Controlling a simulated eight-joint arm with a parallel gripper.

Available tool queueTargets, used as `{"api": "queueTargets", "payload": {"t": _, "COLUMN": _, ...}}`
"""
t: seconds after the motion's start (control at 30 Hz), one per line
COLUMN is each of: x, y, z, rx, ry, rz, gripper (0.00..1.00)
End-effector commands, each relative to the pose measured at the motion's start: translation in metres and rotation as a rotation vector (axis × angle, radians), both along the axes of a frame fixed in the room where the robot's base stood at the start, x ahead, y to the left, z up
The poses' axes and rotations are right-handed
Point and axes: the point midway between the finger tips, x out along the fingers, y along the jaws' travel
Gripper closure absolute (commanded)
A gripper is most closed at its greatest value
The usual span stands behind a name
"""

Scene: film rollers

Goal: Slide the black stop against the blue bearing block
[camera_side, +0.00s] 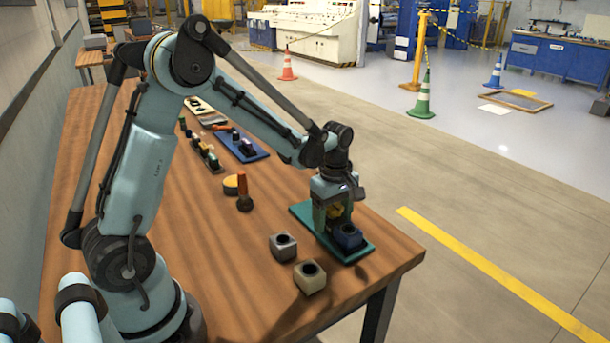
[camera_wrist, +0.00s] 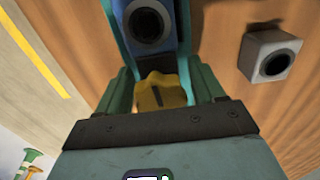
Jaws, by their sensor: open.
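The blue bearing block (camera_side: 347,237) sits on a teal base plate (camera_side: 358,254) near the table's right edge. In the wrist view the block (camera_wrist: 151,45) is at the top, its round dark bore facing me. My gripper (camera_side: 334,215) is low over the plate, right behind the block in the side view. In the wrist view its green fingers are open (camera_wrist: 158,82), one on each side of a yellow lobed knob (camera_wrist: 160,93). The knob lies close to the block; I cannot tell if they touch.
A grey block (camera_side: 283,246) and a beige block (camera_side: 310,277) with round holes stand left of the plate. An orange-handled tool (camera_side: 243,189) and a yellow disc (camera_side: 231,185) are farther back. A blue board (camera_side: 250,153) lies beyond.

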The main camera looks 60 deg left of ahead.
Motion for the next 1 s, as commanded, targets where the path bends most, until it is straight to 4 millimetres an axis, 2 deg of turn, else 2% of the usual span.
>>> {"api": "queueTargets", "payload": {"t": 0.6, "x": 0.000, "y": 0.000, "z": 0.098, "rx": 0.000, "ry": 0.000, "rz": -0.001, "gripper": 0.32}}
{"api": "queueTargets", "payload": {"t": 0.8, "x": 0.000, "y": 0.000, "z": 0.113, "rx": -0.001, "ry": 0.000, "rz": -0.001, "gripper": 0.32}}
{"api": "queueTargets", "payload": {"t": 1.0, "x": 0.000, "y": 0.000, "z": 0.116, "rx": 0.000, "ry": 0.000, "rz": -0.001, "gripper": 0.32}}
